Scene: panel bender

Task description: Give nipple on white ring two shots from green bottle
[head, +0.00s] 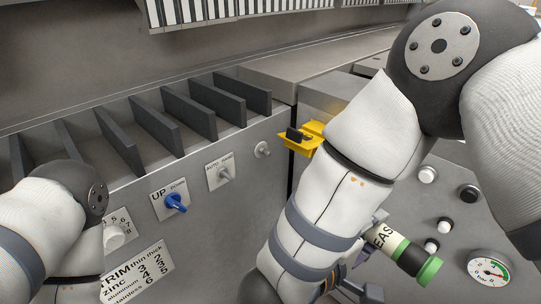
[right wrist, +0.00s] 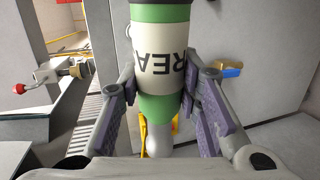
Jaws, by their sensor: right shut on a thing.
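The green bottle (head: 402,252), with a cream label and green bands, is in my right gripper (head: 362,272). It lies tilted in the head view, partly hidden behind my right forearm. In the right wrist view the bottle (right wrist: 160,62) sits between both fingers (right wrist: 158,105), which touch its sides. A small round metal fitting with a pale ring (head: 262,149) is on the grey front panel; I cannot tell surely whether it is the nipple. The bottle is apart from it. My left arm shows at the lower left, but its gripper does not.
A yellow bracket (head: 300,140) juts from the panel corner, close to my right forearm. A blue switch (head: 176,203) and a small toggle (head: 225,173) are on the front panel. Black and white knobs (head: 469,193) and a gauge (head: 489,269) are at the right.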

